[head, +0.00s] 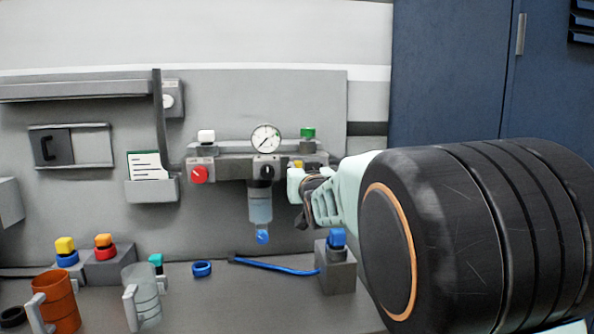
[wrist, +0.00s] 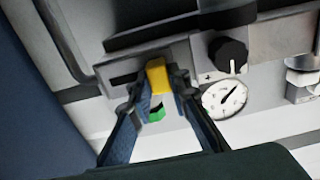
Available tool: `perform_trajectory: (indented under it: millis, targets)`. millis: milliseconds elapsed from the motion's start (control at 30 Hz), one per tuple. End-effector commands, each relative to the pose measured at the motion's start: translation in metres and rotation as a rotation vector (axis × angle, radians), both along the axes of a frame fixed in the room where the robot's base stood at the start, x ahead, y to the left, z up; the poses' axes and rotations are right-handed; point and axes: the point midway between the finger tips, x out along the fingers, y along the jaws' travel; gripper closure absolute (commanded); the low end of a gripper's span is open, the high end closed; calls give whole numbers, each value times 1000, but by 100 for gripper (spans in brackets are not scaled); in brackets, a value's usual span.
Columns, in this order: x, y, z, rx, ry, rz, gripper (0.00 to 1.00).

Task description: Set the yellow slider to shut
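The yellow slider (wrist: 157,76) sits on a grey plate with a dark slot (wrist: 123,79). In the wrist view the bare slot shows to its left, and the slider is toward the plate's right end. My gripper (wrist: 160,82) has one finger on each side of the slider, and the fingertips look closed against it. In the head view my gripper (head: 300,188) is at the right end of the grey valve unit, and only a bit of the yellow slider (head: 298,164) shows above it. Any words on the plate cannot be read.
A round gauge (head: 265,138), a black knob (wrist: 228,54), a green button (head: 307,133) and a red knob (head: 199,175) are close by on the unit. A clear filter bowl (head: 261,207) hangs left of my gripper. A blue-capped block (head: 337,266) stands below.

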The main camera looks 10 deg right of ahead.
Motion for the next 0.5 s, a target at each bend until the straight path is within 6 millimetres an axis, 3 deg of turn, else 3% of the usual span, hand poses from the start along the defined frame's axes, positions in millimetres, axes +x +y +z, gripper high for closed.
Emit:
perform_trajectory:
  millis: [200,500]
  targets:
    - [0,5,1,0,-3,8,65]
    - [-2,3,1,1,-1,5,65]
